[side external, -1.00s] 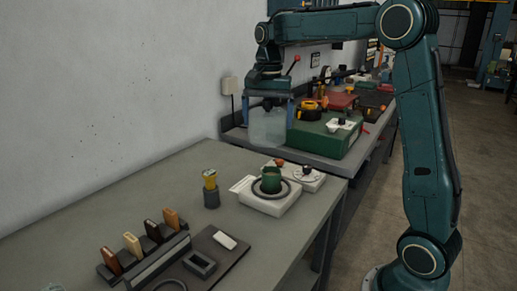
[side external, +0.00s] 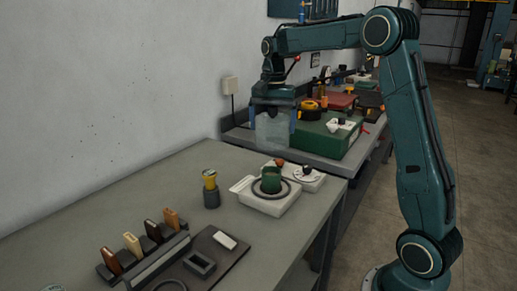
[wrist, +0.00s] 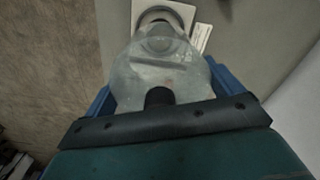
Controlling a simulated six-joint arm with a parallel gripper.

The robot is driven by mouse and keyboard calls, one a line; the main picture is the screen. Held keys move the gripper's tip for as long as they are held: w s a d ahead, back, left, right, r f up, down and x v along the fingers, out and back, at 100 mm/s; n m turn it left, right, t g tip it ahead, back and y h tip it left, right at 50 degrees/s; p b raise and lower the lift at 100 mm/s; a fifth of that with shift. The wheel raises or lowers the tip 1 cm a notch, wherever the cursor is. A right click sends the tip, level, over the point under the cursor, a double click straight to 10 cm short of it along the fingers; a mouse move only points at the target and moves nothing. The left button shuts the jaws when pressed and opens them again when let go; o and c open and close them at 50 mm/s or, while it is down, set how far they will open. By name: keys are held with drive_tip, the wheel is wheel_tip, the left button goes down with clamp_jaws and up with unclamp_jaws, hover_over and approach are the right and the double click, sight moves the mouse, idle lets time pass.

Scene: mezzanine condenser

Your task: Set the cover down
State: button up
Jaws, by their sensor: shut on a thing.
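The cover is a clear, bell-shaped piece (side external: 272,132) held in the air beyond the far end of the grey bench. My gripper (side external: 273,116) is shut on it, with its blue fingers at the cover's two sides. In the wrist view the cover (wrist: 150,78) fills the space between the fingers (wrist: 162,88). A white base (side external: 262,207) with a dark ring and a green cup (side external: 271,180) stands on the bench, in front of and below the cover. Part of a pale base with a round ring (wrist: 183,10) shows beyond the cover in the wrist view.
A second white unit (side external: 309,182) with a dark knob stands just behind the base. A yellow-topped item in a dark holder (side external: 210,190) stands to its left. A green case (side external: 328,140) sits on the farther bench.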

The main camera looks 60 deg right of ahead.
hover_over(271, 170)
drive_tip(key=s+a, duration=0.1)
drive_tip(key=a, duration=0.1)
drive_tip(key=f, duration=1.1)
drive_tip(key=shift+s+f, duration=0.1)
drive_tip(key=shift+s, duration=0.1)
drive_tip(key=shift+f, duration=2.1)
drive_tip(key=shift+f, duration=0.15)
drive_tip(key=o, duration=0.7)
wheel_tip(271, 170, up, 12)
drive_tip(key=shift+r, duration=0.15)
